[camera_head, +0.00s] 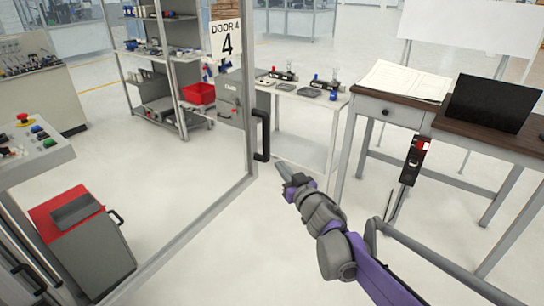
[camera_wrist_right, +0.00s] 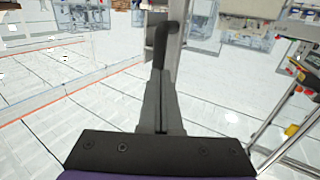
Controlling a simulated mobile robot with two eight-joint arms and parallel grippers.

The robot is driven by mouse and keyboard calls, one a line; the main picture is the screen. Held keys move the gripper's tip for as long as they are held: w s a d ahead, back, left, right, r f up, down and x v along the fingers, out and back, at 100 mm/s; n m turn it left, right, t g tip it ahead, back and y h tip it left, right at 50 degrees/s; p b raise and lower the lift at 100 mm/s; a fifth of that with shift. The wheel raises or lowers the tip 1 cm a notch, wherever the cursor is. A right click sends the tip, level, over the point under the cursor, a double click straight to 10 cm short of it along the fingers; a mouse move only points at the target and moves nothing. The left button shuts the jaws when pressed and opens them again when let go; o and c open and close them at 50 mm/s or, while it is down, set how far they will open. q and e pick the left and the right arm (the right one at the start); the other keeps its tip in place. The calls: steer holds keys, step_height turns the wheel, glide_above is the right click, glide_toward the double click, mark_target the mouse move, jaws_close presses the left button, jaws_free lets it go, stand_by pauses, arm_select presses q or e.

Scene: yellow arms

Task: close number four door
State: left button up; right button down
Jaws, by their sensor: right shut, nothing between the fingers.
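The number four door is a clear panel in a grey frame (camera_head: 200,221), with a "DOOR 4" sign (camera_head: 226,40) at its top. It stands open, its handle edge apart from the dark latch unit with a red light (camera_head: 412,160) on the right. A black vertical bar handle (camera_head: 262,135) is on its edge. My right gripper (camera_head: 283,167) is shut and empty, just below and right of the handle. In the right wrist view the closed fingertips (camera_wrist_right: 160,78) point at the handle (camera_wrist_right: 163,42); whether they touch it I cannot tell. My left gripper is out of view.
A desk with papers (camera_head: 405,80) and a black laptop (camera_head: 492,103) stands at right. A low grey rail (camera_head: 450,265) runs at lower right. A red-topped bin (camera_head: 80,240) and control panel (camera_head: 30,150) show at left.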

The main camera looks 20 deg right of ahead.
mark_target(268, 151)
steer(key=w, duration=0.5)
steer(key=w+a, duration=0.1)
steer(key=w, duration=0.1)
steer(key=shift+w, duration=0.2)
